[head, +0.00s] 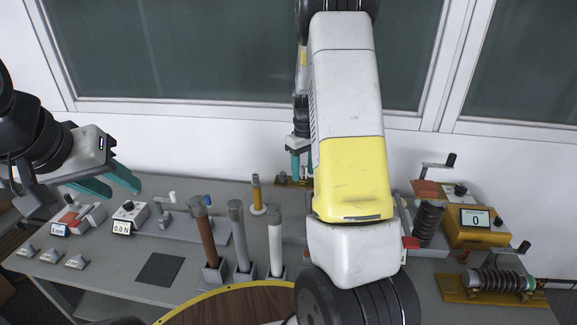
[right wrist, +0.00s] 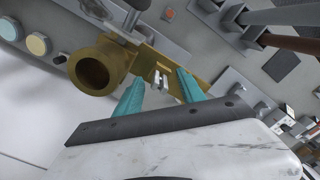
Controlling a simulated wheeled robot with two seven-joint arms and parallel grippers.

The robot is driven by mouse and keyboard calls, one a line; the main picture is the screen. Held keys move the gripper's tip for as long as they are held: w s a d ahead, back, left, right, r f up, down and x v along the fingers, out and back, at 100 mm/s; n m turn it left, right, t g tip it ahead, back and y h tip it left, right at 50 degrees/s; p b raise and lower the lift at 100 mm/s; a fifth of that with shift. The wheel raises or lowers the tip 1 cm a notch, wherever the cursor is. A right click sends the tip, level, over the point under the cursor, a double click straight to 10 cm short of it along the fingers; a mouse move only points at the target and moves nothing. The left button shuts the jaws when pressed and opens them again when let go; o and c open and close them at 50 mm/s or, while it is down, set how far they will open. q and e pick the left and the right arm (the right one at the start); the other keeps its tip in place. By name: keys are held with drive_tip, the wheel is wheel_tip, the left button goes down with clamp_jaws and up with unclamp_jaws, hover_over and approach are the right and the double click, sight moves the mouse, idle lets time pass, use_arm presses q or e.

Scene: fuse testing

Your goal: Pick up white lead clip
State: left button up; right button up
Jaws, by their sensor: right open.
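In the right wrist view, small pale clip-like pieces (right wrist: 158,84) stand on a gold plate (right wrist: 190,92), in line with the gap between my fingers. I cannot tell for sure whether these are the white lead clip. My right gripper (right wrist: 161,76) is open, with its teal fingers on either side of that spot and nothing clearly held. In the head view my right arm hides most of this area, and only parts of the teal fingers (head: 296,163) show at the back of the table. My left gripper (head: 116,184) is open and empty above the table's left end.
Brown (head: 207,240), grey (head: 239,240) and white (head: 276,245) rods stand in holders mid-table. A meter reading 0.0 N (head: 123,227) is at left. A yellow unit (head: 473,235) and a coil (head: 497,280) are at right. A gold ring (right wrist: 92,72) is close to my right fingers.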

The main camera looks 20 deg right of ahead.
clamp_jaws()
drive_tip(key=shift+r, duration=0.1)
